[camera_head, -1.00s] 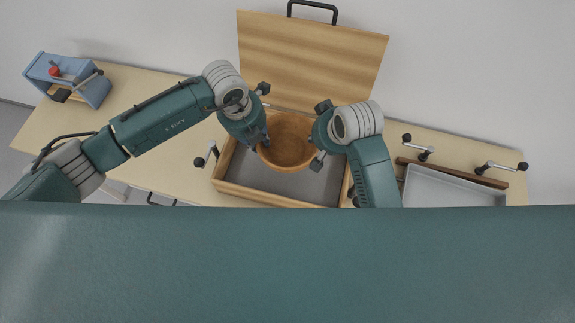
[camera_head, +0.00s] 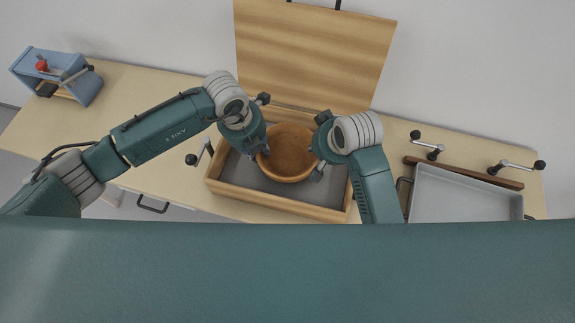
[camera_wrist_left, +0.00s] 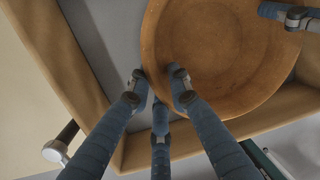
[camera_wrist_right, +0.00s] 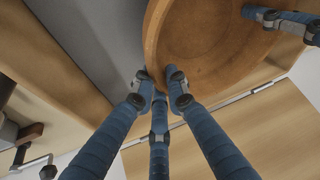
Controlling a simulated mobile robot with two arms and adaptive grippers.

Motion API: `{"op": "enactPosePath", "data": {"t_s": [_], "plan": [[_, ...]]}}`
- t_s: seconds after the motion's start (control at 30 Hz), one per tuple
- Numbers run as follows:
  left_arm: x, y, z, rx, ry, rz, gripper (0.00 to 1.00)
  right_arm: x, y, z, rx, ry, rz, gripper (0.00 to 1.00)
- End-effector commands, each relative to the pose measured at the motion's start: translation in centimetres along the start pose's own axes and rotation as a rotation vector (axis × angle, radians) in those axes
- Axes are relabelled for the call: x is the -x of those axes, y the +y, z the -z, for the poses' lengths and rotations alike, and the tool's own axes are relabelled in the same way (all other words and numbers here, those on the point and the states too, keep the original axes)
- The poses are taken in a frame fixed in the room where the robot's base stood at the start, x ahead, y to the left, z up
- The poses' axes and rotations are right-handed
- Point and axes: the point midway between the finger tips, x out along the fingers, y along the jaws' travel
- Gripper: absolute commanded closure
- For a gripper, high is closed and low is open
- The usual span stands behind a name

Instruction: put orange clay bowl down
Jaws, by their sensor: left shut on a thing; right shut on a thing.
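The orange clay bowl (camera_head: 290,155) is upright, over or inside the open wooden case (camera_head: 275,207) with a grey floor. Whether its base touches that floor I cannot tell. My left gripper (camera_head: 264,152) is shut on the bowl's left rim; in the left wrist view its fingers (camera_wrist_left: 160,82) pinch the wall of the bowl (camera_wrist_left: 215,50). My right gripper (camera_head: 318,165) is shut on the right rim; in the right wrist view its fingers (camera_wrist_right: 158,84) straddle the wall of the bowl (camera_wrist_right: 200,40). The bowl's underside is hidden.
The case's lid (camera_head: 315,50) stands open at the back. A grey tray (camera_head: 465,195) and dark clamps with handles (camera_head: 428,144) are on the right of the table (camera_head: 130,95). A blue stand with a red knob (camera_head: 60,78) is at the far left.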

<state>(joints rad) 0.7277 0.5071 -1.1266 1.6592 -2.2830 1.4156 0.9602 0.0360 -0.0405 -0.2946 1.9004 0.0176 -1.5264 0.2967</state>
Motion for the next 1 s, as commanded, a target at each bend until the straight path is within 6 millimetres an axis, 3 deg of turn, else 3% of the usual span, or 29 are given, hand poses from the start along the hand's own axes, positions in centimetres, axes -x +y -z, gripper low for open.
{"op": "enactPosePath", "data": {"t_s": [0.2, 0.23, 0.33, 0.7, 1.0], "plan": [[-2.1, 0.1, 0.6, -0.008, 0.009, 0.001, 1.00, -1.6, 0.0, -0.2, 0.001, 0.014, 0.008, 1.00], [-2.1, 0.1, 0.7, -0.008, 0.010, 0.000, 0.80, -1.5, 0.0, -0.3, 0.001, 0.012, 0.007, 0.85], [-1.7, 0.1, 0.6, -0.006, 0.009, 0.000, 0.63, -1.3, 0.0, -0.2, 0.001, 0.010, 0.006, 0.68], [-1.0, 0.2, 0.2, -0.002, 0.002, 0.000, 0.63, -1.4, 0.2, -0.5, 0.000, 0.003, 0.002, 0.68], [4.7, 0.2, 0.2, -0.005, -0.001, 0.001, 0.63, -1.4, 0.2, -0.6, 0.000, 0.001, 0.001, 0.68]]}}
